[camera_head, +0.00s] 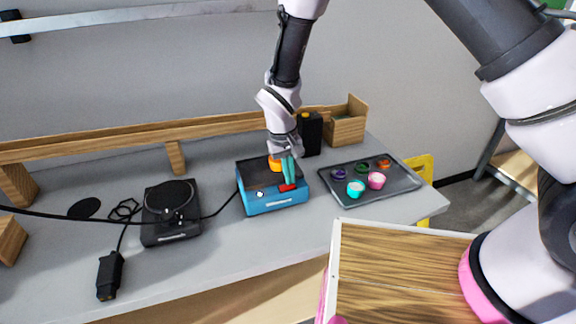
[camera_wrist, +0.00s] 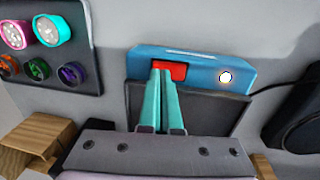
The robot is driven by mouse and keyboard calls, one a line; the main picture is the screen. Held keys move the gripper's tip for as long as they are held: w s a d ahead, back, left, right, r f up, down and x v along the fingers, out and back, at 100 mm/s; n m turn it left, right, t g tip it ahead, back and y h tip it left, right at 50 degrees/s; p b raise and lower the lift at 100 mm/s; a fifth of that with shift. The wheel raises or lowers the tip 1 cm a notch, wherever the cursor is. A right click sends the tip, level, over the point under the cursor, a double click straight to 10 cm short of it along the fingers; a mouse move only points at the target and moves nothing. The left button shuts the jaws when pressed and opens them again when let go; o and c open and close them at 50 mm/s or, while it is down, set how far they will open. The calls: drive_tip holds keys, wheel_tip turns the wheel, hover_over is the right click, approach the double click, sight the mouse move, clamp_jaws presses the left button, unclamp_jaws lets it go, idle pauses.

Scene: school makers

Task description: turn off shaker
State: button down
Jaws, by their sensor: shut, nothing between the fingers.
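The shaker (camera_head: 275,202) is a blue box with a dark top, standing on the grey table. In the wrist view its blue front (camera_wrist: 201,66) carries a red switch (camera_wrist: 172,70) and a lit white round light (camera_wrist: 224,77). The red switch also shows in the head view (camera_head: 289,187). My gripper (camera_head: 290,180) is shut and empty, pointing down over the shaker's top. In the wrist view its teal fingertips (camera_wrist: 161,72) are together at the red switch and partly cover it. I cannot tell whether they touch it.
A dark tray (camera_head: 402,191) with several colored cups lies right of the shaker. A black turntable-like device (camera_head: 171,228) stands to its left, with a cable running across. A black box (camera_head: 311,134) and wooden bin (camera_head: 346,128) stand behind. The table front is mostly clear.

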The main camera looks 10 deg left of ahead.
drive_tip(key=shift+f, duration=0.2)
drive_tip(key=shift+d+f, duration=0.15)
drive_tip(key=shift+f, duration=0.05)
idle(0.4)
drive_tip(key=shift+s+a+r, duration=0.1)
drive_tip(key=shift+s+a, duration=0.4)
drive_tip(key=shift+a, duration=0.25)
drive_tip(key=shift+w, duration=0.1)
